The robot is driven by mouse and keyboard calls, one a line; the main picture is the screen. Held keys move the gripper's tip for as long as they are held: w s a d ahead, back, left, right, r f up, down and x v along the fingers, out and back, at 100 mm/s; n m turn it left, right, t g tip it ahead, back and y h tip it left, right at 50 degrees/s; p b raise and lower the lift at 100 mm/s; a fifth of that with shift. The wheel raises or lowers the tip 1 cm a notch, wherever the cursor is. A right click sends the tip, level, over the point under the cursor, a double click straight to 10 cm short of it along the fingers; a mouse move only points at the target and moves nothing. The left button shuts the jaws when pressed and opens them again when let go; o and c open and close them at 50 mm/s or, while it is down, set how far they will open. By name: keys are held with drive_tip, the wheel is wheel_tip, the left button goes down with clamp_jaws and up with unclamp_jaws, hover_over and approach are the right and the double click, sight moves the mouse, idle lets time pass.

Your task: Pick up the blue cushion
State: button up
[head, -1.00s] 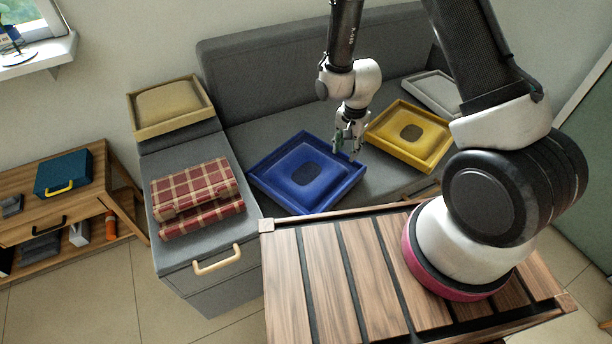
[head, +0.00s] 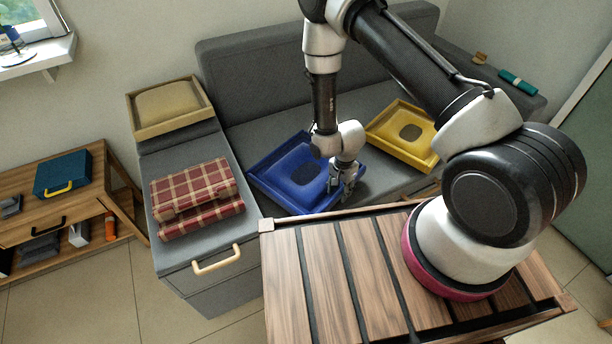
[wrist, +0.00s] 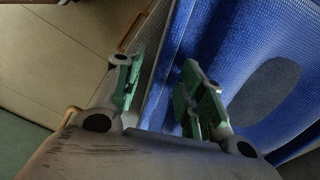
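The blue cushion (head: 285,168) is a square, tray-like shape with a raised rim and a darker rounded patch in the middle. It lies on the grey sofa seat in the head view, and my wrist partly covers its right side. It fills the right of the wrist view (wrist: 235,45). My gripper (head: 344,196) is at the cushion's front right edge. In the wrist view my gripper (wrist: 158,66) is open, with green-padded fingers apart. The cushion's edge runs between them, with the right finger over the blue side. I cannot tell whether either finger touches it.
A yellow tray-like cushion (head: 388,148) lies close by on the right. A tan one (head: 168,106) and a red plaid folded blanket (head: 197,190) are on the left. The wooden slatted top (head: 310,270) is just in front. A teal roll (head: 518,82) lies at the far right.

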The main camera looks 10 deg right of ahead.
drive_tip(key=shift+c, duration=0.3)
clamp_jaws()
drive_tip(key=shift+r, duration=0.1)
